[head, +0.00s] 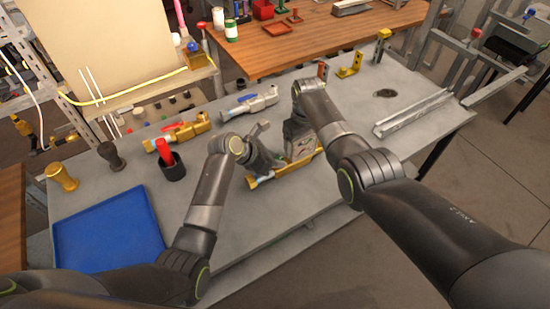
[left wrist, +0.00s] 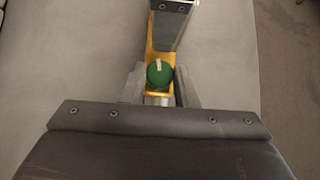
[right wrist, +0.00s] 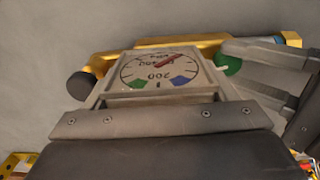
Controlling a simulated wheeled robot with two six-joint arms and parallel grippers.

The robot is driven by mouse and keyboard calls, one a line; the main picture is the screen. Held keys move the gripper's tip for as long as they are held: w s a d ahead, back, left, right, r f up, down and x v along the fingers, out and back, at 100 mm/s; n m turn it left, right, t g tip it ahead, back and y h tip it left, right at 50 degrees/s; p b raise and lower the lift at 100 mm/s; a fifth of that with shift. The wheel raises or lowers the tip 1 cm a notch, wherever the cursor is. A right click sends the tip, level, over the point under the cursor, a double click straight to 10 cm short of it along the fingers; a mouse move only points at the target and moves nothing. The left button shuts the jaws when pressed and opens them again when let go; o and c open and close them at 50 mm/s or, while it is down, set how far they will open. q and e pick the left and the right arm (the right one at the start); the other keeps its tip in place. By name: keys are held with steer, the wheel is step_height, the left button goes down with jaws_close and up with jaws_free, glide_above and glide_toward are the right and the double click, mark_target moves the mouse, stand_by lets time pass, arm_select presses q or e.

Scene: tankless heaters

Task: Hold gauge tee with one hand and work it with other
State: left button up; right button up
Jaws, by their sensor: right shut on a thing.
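The gauge tee (head: 288,170) is a brass-yellow fitting low over the grey table, partly hidden by my grippers. Its square gauge face (right wrist: 160,72), with a red needle and green and blue marks, shows in the right wrist view. My right gripper (head: 300,150) is shut on the tee at the gauge. My left gripper (head: 277,164) comes in from the left. In the left wrist view its fingers stand open on either side of a green round knob (left wrist: 160,73) with a pale mark. I cannot tell whether they touch it. The knob also shows in the right wrist view (right wrist: 228,65).
A blue tray (head: 110,232) lies at the left. A red-handled tool stands in a black cup (head: 172,170). A metal channel (head: 412,113) lies right. The front right tabletop is clear.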

arm_select(q)
steer(key=c, duration=0.4)
steer(key=shift+o, duration=0.2)
steer(key=shift+w+m+g+h, duration=0.1)
steer(key=shift+m+g+h, duration=0.35)
steer(key=shift+m, duration=0.35)
steer(key=o, duration=1)
steer(key=shift+a, duration=0.1)
steer(key=v, duration=1.2)
